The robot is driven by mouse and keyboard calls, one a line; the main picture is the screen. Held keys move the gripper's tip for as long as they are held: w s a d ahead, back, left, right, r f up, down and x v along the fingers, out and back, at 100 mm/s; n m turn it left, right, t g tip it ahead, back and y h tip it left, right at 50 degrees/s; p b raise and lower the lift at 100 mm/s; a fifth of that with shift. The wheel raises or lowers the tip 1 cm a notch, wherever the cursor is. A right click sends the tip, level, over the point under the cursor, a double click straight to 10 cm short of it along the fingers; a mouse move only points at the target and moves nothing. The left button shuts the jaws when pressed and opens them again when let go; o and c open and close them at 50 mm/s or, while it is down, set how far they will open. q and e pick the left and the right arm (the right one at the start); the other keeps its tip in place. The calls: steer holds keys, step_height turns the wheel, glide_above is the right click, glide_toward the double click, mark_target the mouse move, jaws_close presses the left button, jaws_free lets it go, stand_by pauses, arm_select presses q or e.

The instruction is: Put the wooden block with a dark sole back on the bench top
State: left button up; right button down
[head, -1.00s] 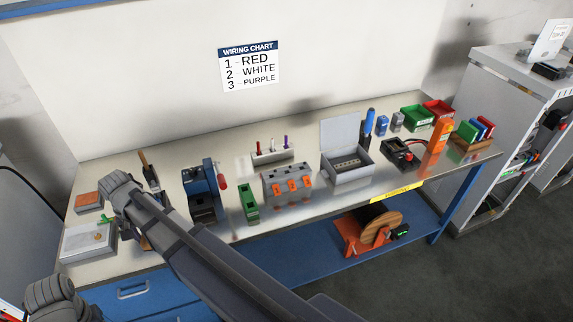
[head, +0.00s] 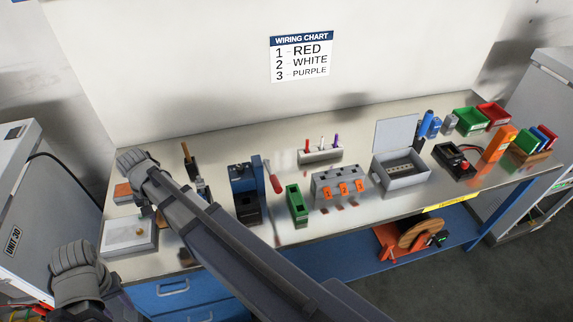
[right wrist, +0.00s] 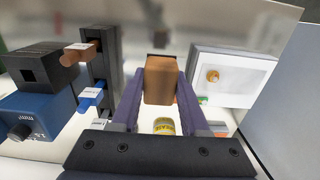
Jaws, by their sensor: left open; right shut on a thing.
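The wooden block (right wrist: 160,82) is brown and sits between the two purple fingers of my right gripper (right wrist: 160,76) in the right wrist view. The gripper is shut on it. A dark strip shows along the block's far edge. I cannot tell whether the block touches the bench. My left gripper (head: 116,300) is low at the left, in front of the bench, open and partly hidden by its own wrist.
A white box with a brass knob (right wrist: 238,75) stands right of the block; a blue device (right wrist: 38,122) and a black tool stand (right wrist: 100,68) are left. A blue vise (head: 245,190) stands mid-left on the bench.

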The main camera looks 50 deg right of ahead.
mark_target(176, 239)
step_height(176, 239, down, 10)
steer(key=b, duration=1)
steer(key=shift+f, duration=0.25)
steer(key=shift+c, duration=2.1)
jaws_free()
steer(key=shift+r, duration=0.1)
steer(key=shift+r, duration=0.15)
step_height(176, 239, up, 12)
steer(key=p, duration=1.2)
steer(key=s+a+n+h, duration=0.1)
steer(key=s+a+n, duration=0.9)
steer(key=s, duration=0.4)
steer(key=shift+s+a+n, duration=0.15)
steer(key=shift+a+n, duration=0.1)
steer(key=shift+n, duration=0.05)
